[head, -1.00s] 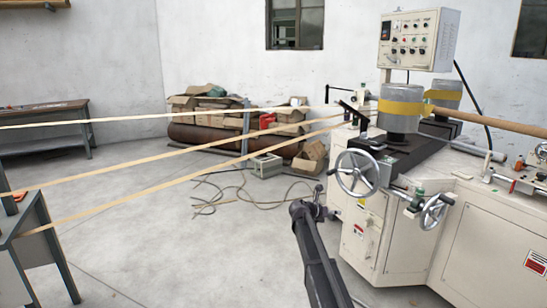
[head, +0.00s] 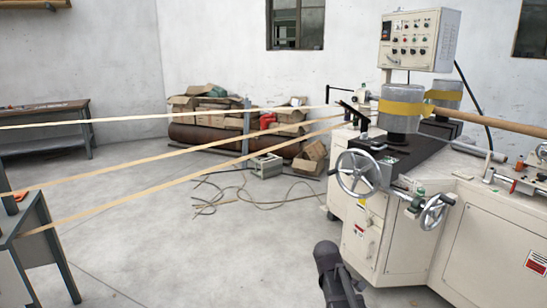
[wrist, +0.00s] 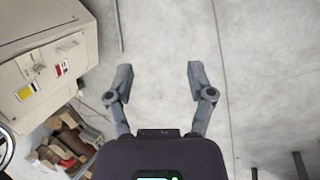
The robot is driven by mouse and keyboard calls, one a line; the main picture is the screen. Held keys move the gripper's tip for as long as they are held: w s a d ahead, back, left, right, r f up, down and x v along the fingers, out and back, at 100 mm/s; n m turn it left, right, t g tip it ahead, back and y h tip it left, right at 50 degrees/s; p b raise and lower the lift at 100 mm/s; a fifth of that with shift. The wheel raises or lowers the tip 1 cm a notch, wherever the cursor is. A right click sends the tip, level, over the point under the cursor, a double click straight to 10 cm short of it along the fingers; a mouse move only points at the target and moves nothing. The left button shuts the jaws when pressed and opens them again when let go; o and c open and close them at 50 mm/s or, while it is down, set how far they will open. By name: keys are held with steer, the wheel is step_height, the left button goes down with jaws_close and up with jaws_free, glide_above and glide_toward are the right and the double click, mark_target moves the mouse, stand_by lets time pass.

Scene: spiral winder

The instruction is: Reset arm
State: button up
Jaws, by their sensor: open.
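My gripper (wrist: 157,82) shows in the wrist view with its two fingers spread apart. It is open and nothing is between the fingers; bare concrete floor lies behind them. In the head view only a dark part of my arm shows at the bottom, right of centre, in front of the machine's lower left side. The fingers cannot be made out in the head view.
The cream winding machine (head: 462,232) fills the right, with handwheels (head: 357,173) sticking out. Pale strips (head: 175,155) stretch across from the left to the machine. A dark table (head: 38,225) stands at left. Boxes (head: 312,157) and loose cable lie behind.

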steer(key=s+a+f+m+g+y, duration=0.1)
steer(key=s+a+m+y, duration=0.1)
steer(key=s+m, duration=0.35)
steer(key=s+a+f+m+g+y, duration=0.1)
steer(key=s+a+m+y, duration=0.15)
steer(key=s, duration=0.65)
step_height(320, 180, up, 27)
steer(key=m+p, duration=0.1)
steer(key=p, duration=2.5)
steer(key=shift+a+p, duration=0.15)
steer(key=shift+p, duration=0.15)
